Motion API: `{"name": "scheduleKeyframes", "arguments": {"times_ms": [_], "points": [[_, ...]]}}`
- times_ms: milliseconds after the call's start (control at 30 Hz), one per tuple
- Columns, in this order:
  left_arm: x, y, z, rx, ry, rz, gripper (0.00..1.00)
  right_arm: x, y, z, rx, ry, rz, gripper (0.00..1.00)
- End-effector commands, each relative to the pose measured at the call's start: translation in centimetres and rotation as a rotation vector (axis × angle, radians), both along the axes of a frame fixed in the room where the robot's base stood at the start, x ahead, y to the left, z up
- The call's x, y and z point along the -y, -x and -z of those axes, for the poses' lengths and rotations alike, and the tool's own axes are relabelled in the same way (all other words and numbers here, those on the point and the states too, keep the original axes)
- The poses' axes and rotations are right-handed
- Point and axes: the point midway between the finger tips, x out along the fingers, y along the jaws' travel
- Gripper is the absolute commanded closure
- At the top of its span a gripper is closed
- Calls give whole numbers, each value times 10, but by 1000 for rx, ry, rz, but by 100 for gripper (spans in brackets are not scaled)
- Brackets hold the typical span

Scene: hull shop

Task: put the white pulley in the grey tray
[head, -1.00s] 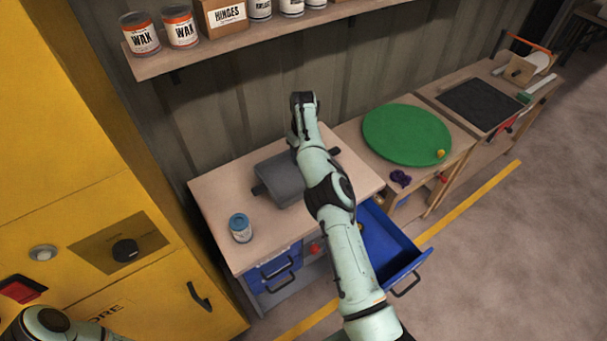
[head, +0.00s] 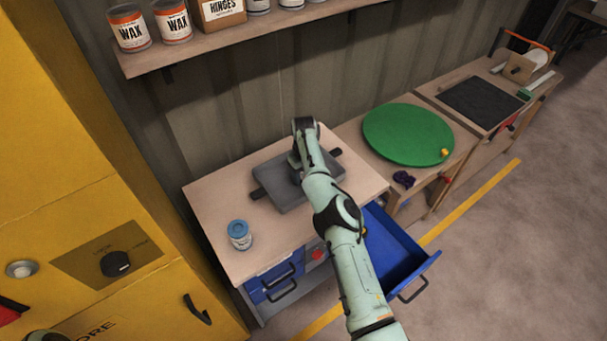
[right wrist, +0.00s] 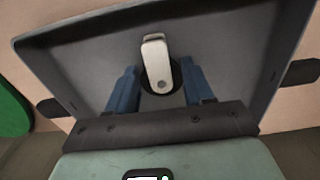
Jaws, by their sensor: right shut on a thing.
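The grey tray (head: 273,181) with dark handles lies on the left bench, partly hidden by my right arm in the head view. It also fills much of the right wrist view (right wrist: 82,65). My right gripper (right wrist: 158,78) is over the tray, its blue fingers pointing into it. It is shut on the white pulley (right wrist: 155,52), which shows between the fingers with a dark round patch behind it. I cannot tell whether the pulley touches the tray floor. The pulley is hidden in the head view. My left gripper is out of view.
A blue-lidded can (head: 239,234) stands left of the tray. A blue drawer (head: 405,262) hangs open below the bench. A green round board (head: 408,135) lies on the bench to the right. A shelf (head: 220,42) with cans runs above; a yellow cabinet (head: 75,165) stands at left.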

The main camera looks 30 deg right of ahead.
Motion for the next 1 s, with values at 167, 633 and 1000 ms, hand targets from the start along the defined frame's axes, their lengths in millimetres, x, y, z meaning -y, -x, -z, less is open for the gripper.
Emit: {"name": "scheduleKeyframes", "arguments": {"times_ms": [167, 633, 1000], "points": [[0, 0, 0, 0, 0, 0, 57, -1, 0, 2, 0, -1, -1, 23], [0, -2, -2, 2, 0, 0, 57, -1, -1, -21, 5, -1, -1, 23], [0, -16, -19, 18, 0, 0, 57, -1, -2, -100, 4, -2, -2, 23]]}}
